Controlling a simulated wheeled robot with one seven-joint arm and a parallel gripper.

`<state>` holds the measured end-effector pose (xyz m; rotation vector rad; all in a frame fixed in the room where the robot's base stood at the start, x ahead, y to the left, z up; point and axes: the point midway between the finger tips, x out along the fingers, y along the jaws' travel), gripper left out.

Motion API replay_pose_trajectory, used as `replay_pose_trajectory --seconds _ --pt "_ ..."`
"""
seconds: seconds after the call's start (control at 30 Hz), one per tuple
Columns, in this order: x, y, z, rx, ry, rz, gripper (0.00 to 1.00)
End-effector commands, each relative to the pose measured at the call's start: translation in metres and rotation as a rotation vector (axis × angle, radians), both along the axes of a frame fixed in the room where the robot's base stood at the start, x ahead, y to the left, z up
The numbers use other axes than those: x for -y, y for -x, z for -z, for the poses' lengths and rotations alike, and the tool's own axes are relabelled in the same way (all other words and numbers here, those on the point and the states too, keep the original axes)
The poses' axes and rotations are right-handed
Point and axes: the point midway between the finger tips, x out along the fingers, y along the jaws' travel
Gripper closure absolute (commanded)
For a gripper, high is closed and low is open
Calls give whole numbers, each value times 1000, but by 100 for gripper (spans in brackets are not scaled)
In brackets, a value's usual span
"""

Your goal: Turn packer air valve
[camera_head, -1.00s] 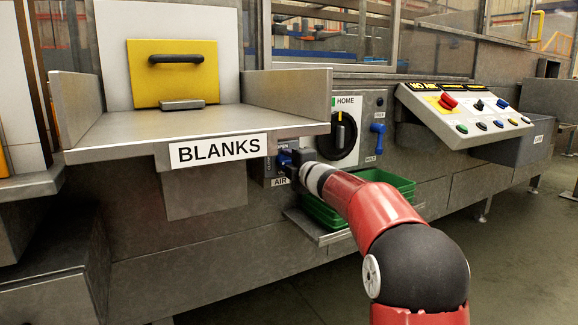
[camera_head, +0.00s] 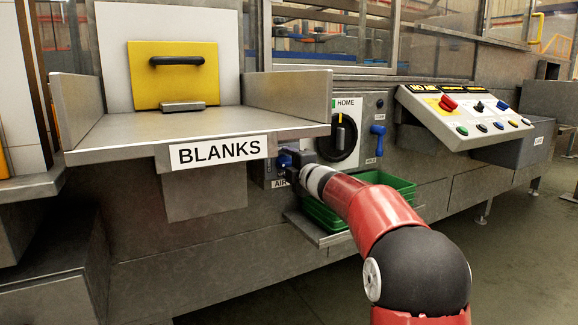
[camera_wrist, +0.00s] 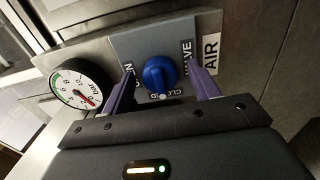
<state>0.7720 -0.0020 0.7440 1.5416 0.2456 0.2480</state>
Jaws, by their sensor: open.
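The air valve is a round blue knob (camera_wrist: 159,74) on a grey plate (camera_wrist: 180,38), beside an AIR label (camera_wrist: 211,54) in the wrist view. My gripper (camera_wrist: 160,80) is open, with its two purple fingers on either side of the knob. I cannot tell whether they touch it. In the head view my gripper (camera_head: 286,160) is at the valve panel below the right edge of the BLANKS shelf, and it mostly hides the knob. The printed words around the knob are partly covered by the fingers.
A pressure gauge (camera_wrist: 83,86) sits left of the knob. The BLANKS shelf (camera_head: 110,137) overhangs close by. A HOME dial (camera_head: 341,136) and a blue lever (camera_head: 378,139) are to the right. A green tray (camera_head: 402,188) lies below my arm.

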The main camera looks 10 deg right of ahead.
Motion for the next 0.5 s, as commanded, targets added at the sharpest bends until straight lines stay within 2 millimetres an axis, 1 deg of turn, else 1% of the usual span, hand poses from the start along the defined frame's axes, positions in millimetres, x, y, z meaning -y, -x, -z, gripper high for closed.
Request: replay_pose_trajectory --seconds 0.13,0.33,0.5 --pt "6 17 0 0 1 2 39" --pt "17 51 0 0 1 3 39" --pt "22 68 0 0 0 0 39"
